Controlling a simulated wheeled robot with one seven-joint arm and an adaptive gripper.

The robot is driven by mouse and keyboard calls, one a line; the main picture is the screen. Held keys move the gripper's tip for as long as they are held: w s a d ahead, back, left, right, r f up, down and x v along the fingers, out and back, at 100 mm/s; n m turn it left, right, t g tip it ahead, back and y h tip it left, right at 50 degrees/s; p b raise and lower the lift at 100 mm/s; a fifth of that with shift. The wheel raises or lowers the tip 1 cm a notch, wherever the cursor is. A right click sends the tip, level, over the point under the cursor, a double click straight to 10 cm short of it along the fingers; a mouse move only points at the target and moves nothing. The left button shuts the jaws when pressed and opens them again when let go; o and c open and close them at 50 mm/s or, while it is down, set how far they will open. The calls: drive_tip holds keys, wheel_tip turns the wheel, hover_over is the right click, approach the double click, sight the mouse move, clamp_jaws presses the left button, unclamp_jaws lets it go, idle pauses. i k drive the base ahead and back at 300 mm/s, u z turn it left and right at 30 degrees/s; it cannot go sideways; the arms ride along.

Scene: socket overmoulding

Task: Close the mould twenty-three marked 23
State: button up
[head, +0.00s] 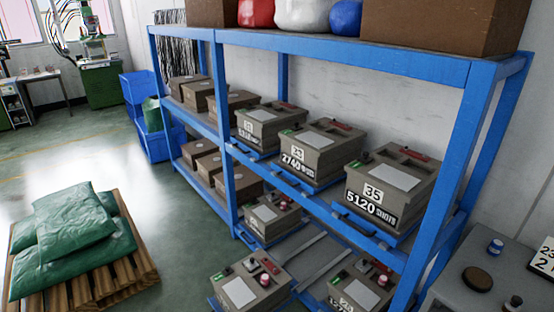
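A white plate (544,258) at the right edge bears black digits that look like "23" above a "2". The picture edge cuts it off. It is at the back right of a grey surface (450,291), which is also cut off. Whether this surface is part of mould 23, and whether a mould there is open or closed, I cannot tell. On the middle shelf, a grey-brown mould (318,137) has a small plate that looks like "33" over "2740 shots"; its first digit is hard to read. My gripper is not in view.
A blue rack (453,155) holds several moulds, including one marked 35 (388,186), and brown boxes (196,95). The grey surface carries a dark round disc (477,279) and a blue-topped knob (495,248). A pallet (128,262) with green sacks (70,230) stands left. Floor between is clear.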

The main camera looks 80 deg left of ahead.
sight(241, 290)
drive_tip(key=z, duration=1)
drive_tip(key=i, duration=0.75)
drive_tip(key=u, duration=4.6)
drive_tip(key=i, duration=0.5)
